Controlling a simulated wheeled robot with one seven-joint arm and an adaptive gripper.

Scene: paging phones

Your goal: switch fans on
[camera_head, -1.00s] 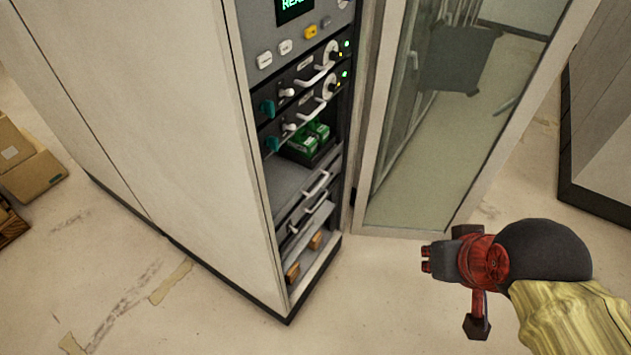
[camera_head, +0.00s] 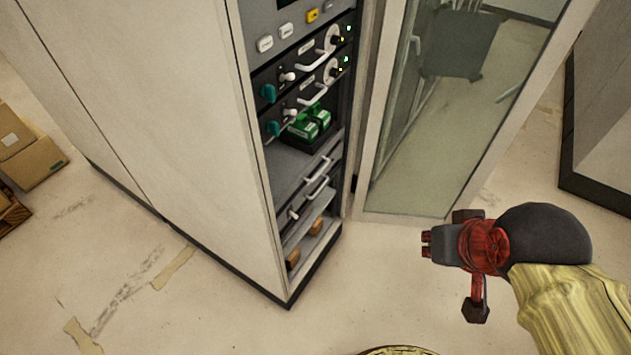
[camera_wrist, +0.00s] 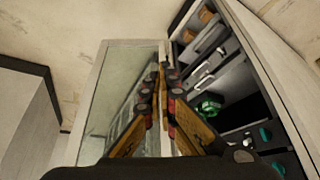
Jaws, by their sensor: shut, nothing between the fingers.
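A tall pale cabinet (camera_head: 150,110) stands open, with rack units inside. Two black panels (camera_head: 300,76) (camera_head: 305,100) each carry a teal knob, a small white-tipped toggle, a white handle, a round white dial and lit green lamps. Which control belongs to the fans cannot be read. My gripper (camera_head: 427,244) is right of the cabinet, in front of and below its open glass door, apart from everything. In the wrist view my gripper (camera_wrist: 160,78) is shut and empty, with the rack to its right.
The open glass door (camera_head: 430,120) stands right of the rack. Cardboard boxes (camera_head: 35,165) lie at far left. Another grey cabinet (camera_head: 605,130) stands at right. The floor in front is mostly clear.

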